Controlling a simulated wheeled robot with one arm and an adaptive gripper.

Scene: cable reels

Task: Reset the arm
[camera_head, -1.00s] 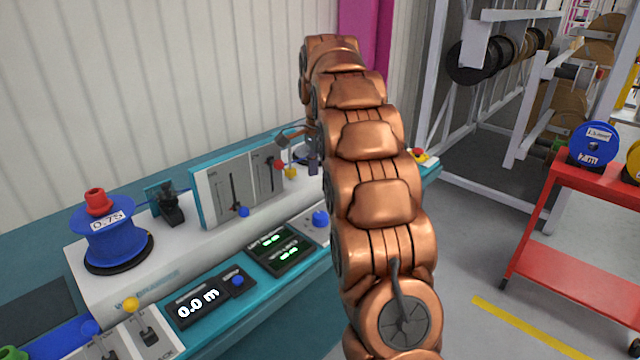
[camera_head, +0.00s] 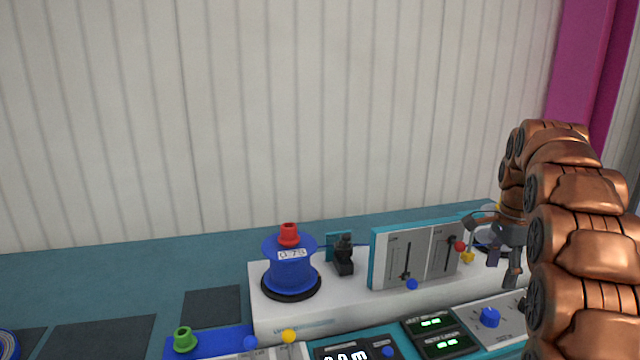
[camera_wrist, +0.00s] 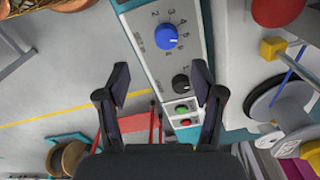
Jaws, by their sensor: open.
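My copper-coloured arm (camera_head: 580,215) stands at the right side of the head view, bent over at its top. My gripper (camera_head: 503,266) hangs below the arm's top, above the right end of the cable machine. In the wrist view my gripper (camera_wrist: 161,82) shows its two dark fingers spread apart with nothing between them. A panel with a blue knob (camera_wrist: 167,37) and a black knob (camera_wrist: 180,84) lies beyond the fingers.
A blue reel (camera_head: 289,268) marked 0.75 with a red cap stands on the white machine (camera_head: 335,305). A slider panel (camera_head: 415,255) stands near my gripper. A green cap (camera_head: 184,340) is at lower left. The ribbed wall (camera_head: 280,110) rises behind.

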